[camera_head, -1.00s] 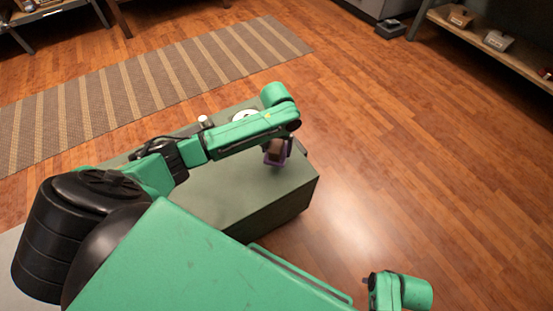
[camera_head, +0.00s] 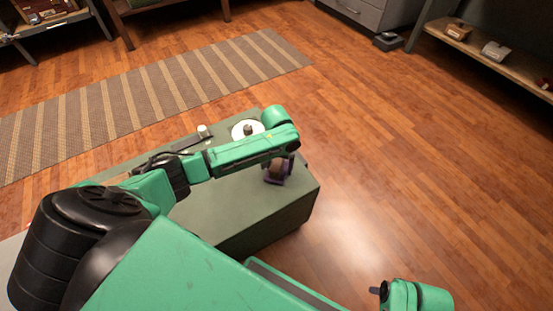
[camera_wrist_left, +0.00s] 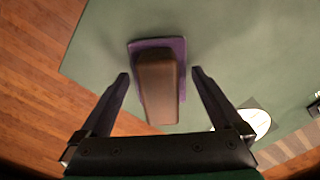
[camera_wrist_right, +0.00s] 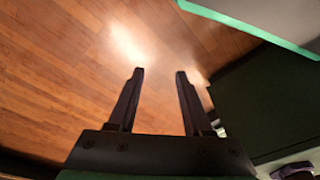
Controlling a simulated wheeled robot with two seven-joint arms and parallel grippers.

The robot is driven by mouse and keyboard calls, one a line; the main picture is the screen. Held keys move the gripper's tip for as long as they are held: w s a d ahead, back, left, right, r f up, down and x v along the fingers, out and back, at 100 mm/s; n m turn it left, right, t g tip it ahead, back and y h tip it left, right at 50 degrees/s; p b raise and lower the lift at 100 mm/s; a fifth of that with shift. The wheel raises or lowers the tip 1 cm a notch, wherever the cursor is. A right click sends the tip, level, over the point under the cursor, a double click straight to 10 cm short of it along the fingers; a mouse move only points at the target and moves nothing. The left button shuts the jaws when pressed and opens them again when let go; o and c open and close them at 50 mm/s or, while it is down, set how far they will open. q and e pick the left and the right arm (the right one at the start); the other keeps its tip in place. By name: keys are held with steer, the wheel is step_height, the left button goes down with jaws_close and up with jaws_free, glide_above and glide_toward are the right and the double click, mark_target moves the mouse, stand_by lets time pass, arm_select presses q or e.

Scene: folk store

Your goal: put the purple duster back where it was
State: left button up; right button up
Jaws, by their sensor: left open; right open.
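The purple duster (camera_wrist_left: 135,44) has a flat purple base and a brown block-like handle. It lies on the green top (camera_wrist_left: 240,50) of a low cabinet, close to an edge; it also shows in the head view (camera_head: 273,179), partly covered by my left gripper and arm. My left gripper (camera_wrist_left: 160,76) is open over the duster, with one finger on each side of the handle and visible gaps between. My right gripper (camera_wrist_right: 160,72) is open and empty above the wooden floor; in the head view only my right wrist shows, at bottom right.
A white round plate-like thing (camera_head: 238,128) with a dark knob and a small white cylinder (camera_head: 203,131) stand on the cabinet behind my left arm. A striped rug (camera_head: 150,85) lies beyond. Shelves (camera_head: 500,62) stand at the upper right. The floor to the right is clear.

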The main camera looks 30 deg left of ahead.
mark_target(277, 162)
arm_select(q)
step_height(277, 162, up, 11)
steer(key=p, duration=0.4)
steer(key=shift+r, duration=0.5)
arm_select(e)
steer(key=s+d+f, duration=0.2)
steer(key=s+f, duration=0.2)
steer(key=f, duration=0.5)
steer(key=shift+d+h, duration=0.2)
steer(key=shift+h, duration=0.1)
arm_select(q)
steer(key=shift+f, duration=0.1)
arm_select(e)
steer(key=shift+f, duration=0.1)
